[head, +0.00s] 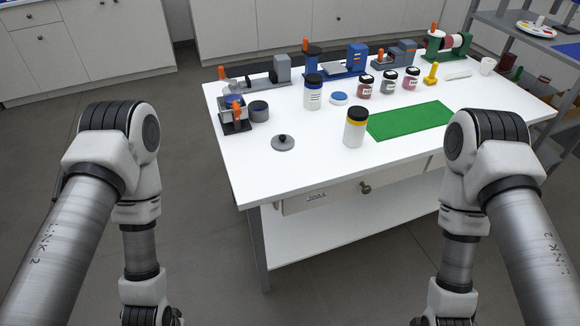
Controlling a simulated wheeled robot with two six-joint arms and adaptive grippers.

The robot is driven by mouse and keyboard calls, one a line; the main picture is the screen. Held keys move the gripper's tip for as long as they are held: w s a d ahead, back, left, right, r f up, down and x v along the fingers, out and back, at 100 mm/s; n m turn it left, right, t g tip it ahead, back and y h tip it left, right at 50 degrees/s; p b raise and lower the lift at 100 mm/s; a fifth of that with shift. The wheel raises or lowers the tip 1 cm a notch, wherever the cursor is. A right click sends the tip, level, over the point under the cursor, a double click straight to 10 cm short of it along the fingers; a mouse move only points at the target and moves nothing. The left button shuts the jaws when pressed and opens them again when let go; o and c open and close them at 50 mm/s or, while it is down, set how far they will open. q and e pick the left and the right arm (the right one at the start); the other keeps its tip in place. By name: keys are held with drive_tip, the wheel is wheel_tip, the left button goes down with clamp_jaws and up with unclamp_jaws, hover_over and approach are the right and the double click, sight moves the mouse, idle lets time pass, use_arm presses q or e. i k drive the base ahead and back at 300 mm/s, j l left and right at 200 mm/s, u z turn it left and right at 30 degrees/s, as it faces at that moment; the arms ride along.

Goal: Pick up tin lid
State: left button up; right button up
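A round grey lid with a dark knob (283,142), which looks like the tin lid, lies flat on the white table near its front left. A short dark grey tin (259,111) stands behind it, a little to the left.
A yellow-banded jar (355,127) stands right of the lid, beside a green mat (411,120). A small device with an orange knob (235,115) is at left. The table's front left is clear.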

sight(282, 143)
drive_tip(key=i+j+z, duration=0.1)
drive_tip(key=j+z, duration=0.15)
drive_tip(key=z, duration=0.15)
drive_tip(key=j+z, duration=0.25)
drive_tip(key=z, duration=0.15)
drive_tip(key=j+z, duration=0.55)
drive_tip(key=z, duration=0.25)
